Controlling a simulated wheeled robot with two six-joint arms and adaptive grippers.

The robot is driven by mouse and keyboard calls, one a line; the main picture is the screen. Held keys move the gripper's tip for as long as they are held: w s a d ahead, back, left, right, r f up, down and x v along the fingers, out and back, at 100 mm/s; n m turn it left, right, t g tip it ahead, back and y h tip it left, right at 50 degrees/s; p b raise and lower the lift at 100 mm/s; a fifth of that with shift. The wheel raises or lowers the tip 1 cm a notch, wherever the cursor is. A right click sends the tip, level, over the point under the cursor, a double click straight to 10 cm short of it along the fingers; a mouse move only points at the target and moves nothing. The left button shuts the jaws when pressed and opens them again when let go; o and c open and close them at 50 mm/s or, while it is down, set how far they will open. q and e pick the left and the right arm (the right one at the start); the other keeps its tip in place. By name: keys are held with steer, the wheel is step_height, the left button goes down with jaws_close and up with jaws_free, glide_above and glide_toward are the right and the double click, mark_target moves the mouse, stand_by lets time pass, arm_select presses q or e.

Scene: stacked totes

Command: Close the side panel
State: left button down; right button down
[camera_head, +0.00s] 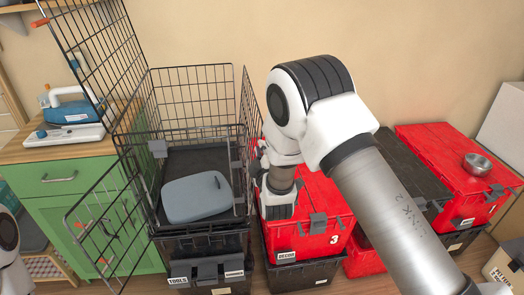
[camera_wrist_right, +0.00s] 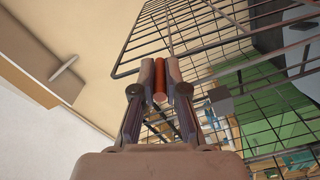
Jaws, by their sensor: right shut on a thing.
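The black wire crate (camera_head: 190,130) stands on a black tote, with a grey-blue lidded box (camera_head: 197,197) inside. Its right side panel (camera_head: 250,108) leans a little outward from the crate, partly behind my right arm. My right gripper (camera_head: 262,152) is beside this panel, at the crate's right side. In the right wrist view its fingers (camera_wrist_right: 160,88) are shut on the panel's red-orange handle (camera_wrist_right: 160,78), with the wire bars beyond. My left gripper is not in view; only a white part of my left arm shows at the left edge.
A top panel (camera_head: 92,50) stands raised at the left, and a front door (camera_head: 95,225) is swung out left. Red-lidded totes (camera_head: 318,205) stand right of the crate, one with a metal bowl (camera_head: 477,164). A green cabinet (camera_head: 60,200) with a blue iron (camera_head: 75,110) stands left.

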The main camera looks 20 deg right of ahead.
steer(key=c, duration=1.2)
jaws_free()
steer(key=v, duration=1.2)
